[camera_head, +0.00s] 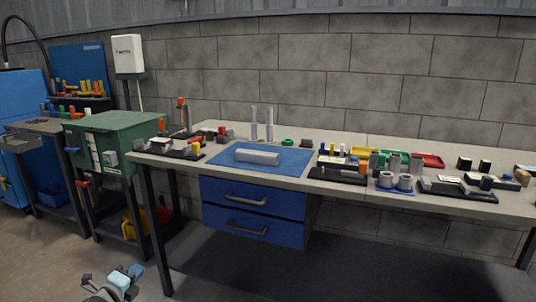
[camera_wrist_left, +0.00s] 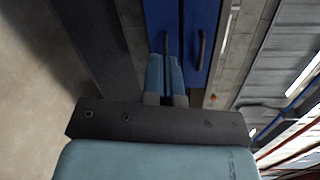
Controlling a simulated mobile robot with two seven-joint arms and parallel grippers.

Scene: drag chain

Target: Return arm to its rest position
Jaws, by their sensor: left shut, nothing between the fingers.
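My left gripper (camera_head: 134,271) is low at the bottom left of the head view, over the floor and in front of the workbench (camera_head: 338,197). In the left wrist view its two light blue fingers (camera_wrist_left: 166,62) are together, with nothing between them. The blue drawers (camera_wrist_left: 182,30) under the bench lie beyond the fingertips in that view, and the gripper appears apart from them. My right gripper is in neither view.
A grey block (camera_head: 257,156) lies on a blue mat (camera_head: 285,168) on the bench. Small parts and trays crowd the bench's right side. A green cabinet (camera_head: 122,132) stands left of the bench. The floor (camera_head: 190,275) around my left gripper looks clear.

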